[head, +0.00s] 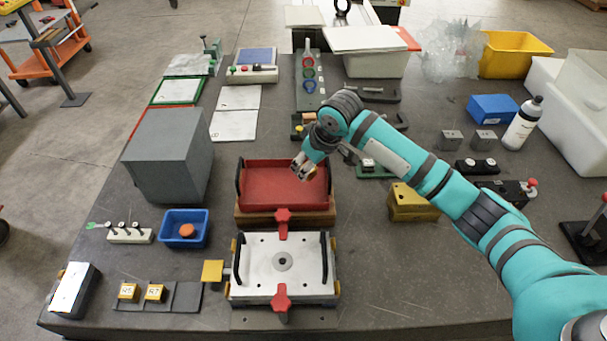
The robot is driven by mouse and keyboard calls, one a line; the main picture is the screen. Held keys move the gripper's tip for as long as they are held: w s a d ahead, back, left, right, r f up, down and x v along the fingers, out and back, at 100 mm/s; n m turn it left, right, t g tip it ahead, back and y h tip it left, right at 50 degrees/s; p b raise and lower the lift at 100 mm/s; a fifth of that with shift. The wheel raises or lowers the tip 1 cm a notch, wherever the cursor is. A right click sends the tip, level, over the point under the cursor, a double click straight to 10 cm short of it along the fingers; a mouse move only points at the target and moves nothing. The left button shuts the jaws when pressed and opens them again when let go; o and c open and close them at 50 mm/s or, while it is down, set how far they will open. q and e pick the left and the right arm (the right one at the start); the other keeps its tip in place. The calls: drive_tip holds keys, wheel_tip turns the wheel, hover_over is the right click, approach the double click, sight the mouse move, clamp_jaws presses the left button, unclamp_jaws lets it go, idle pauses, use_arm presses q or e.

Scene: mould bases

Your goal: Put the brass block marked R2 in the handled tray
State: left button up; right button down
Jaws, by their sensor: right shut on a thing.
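The handled tray (283,190) is red with black handles at its left and right ends, and it stands in the middle of the table. My right gripper (303,171) is over the tray's right part, pointing down. It is shut on a small brass-coloured block, mostly hidden by the fingers, and I cannot read its mark. I cannot tell whether the block touches the tray floor. Two brass blocks, the left one (129,292) and the right one (155,292), sit in a dark holder (187,297) at the front left; their marks are too small to read surely. My left gripper is not in view.
A metal mould plate (260,257) with black handles and red knobs stands in front of the tray. A grey box (168,155) and a blue bin (184,228) stand to the left. A yellow block (412,203) is to the right. The table's front right is clear.

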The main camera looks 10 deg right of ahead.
sight(307, 187)
wheel_tip(307, 187, down, 4)
drive_tip(key=shift+s+r+p, duration=0.1)
drive_tip(key=shift+r+p, duration=0.05)
drive_tip(key=shift+p, duration=0.4)
drive_tip(key=shift+f, duration=0.4)
drive_tip(key=c, duration=1.2)
unclamp_jaws()
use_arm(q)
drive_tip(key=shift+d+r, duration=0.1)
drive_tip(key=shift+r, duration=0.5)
